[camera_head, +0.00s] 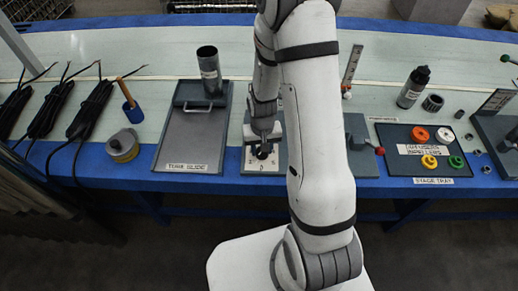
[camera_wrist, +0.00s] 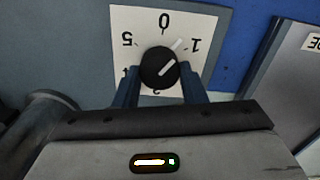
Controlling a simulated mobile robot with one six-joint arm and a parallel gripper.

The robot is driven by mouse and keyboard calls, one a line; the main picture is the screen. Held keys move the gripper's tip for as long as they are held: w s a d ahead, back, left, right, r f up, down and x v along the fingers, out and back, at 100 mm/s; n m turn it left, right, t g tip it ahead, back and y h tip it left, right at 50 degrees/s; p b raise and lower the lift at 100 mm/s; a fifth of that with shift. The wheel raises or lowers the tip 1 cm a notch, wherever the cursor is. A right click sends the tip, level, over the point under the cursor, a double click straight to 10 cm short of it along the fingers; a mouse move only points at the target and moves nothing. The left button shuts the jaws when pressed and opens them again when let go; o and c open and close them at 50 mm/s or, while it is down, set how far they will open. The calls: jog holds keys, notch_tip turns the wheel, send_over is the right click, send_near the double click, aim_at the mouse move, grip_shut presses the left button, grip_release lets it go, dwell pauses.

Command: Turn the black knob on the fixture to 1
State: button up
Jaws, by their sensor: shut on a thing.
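The black knob (camera_wrist: 158,68) sits on a white square dial plate (camera_wrist: 205,22) with printed numbers, in the wrist view. The 0 is at the top, the 1 at the upper right and the 5 at the upper left. A white line on the knob slants to the upper right, roughly towards the 1; I cannot tell whether it lines up exactly. My gripper (camera_wrist: 160,86) is shut on the knob, with one blue finger at each side. In the head view my gripper (camera_head: 262,140) reaches down over the dial plate (camera_head: 252,165) on the grey fixture.
Left of the fixture is a grey tube-slide board (camera_head: 185,150) with a dark cylinder (camera_head: 208,72). On the right is a black tray (camera_head: 398,165) with several coloured rings. A blue front table edge (camera_head: 215,184) runs below. My arm hides part of the middle.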

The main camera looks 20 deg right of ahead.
jog(key=m, duration=0.3)
jog(key=m+b, duration=0.1)
jog(key=shift+s+f+m, duration=0.1)
jog(key=shift+s+m, duration=0.15)
jog(key=shift+m, duration=0.15)
jog(key=shift+a, duration=0.1)
dwell(0.3)
jog(key=o, duration=1)
jog(key=shift+w, duration=0.15)
jog(key=shift+r, duration=0.4)
notch_tip(320, 180, up, 7)
jog(key=shift+r+p, duration=0.1)
jog(key=shift+p, duration=0.4)
